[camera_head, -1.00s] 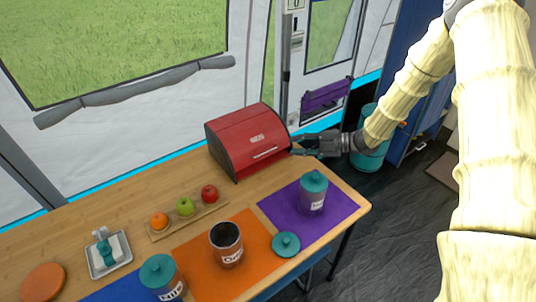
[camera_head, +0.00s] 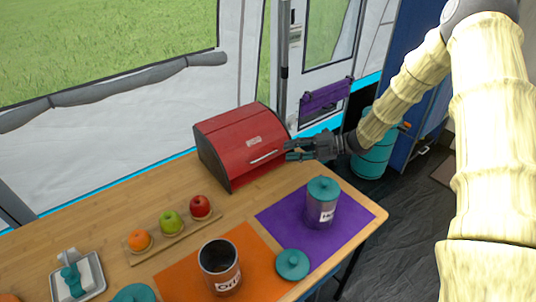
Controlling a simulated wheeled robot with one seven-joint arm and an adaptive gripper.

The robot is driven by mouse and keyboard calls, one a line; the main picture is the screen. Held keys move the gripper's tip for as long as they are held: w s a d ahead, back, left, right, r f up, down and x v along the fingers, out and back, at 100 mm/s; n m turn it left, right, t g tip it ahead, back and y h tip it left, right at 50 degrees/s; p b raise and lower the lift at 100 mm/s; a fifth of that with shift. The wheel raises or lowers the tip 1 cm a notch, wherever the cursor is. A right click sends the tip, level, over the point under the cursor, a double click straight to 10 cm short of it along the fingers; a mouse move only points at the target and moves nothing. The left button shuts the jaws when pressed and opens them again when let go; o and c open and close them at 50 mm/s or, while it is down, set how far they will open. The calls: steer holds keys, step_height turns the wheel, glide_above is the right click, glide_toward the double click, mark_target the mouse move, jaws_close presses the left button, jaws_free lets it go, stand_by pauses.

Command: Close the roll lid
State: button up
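The red bread box (camera_head: 240,146) with its curved roll lid stands at the back of the wooden table. Its red front is down and a pale handle (camera_head: 264,157) shows low on it; I see no opening into the box. My gripper (camera_head: 290,150) is at the right end of the box, close to the handle's right side. I cannot tell whether a fingertip touches the box.
A lidded jar (camera_head: 321,203) stands on a purple mat (camera_head: 350,215) in front of my gripper. An open jar (camera_head: 219,266) and a loose teal lid (camera_head: 292,264) are nearer. Fruit lies on a wooden tray (camera_head: 180,236) to the left.

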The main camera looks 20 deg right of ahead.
steer(key=p+x, duration=0.1)
steer(key=x, duration=0.7)
steer(key=shift+a+f, duration=0.1)
steer(key=shift+a, duration=0.05)
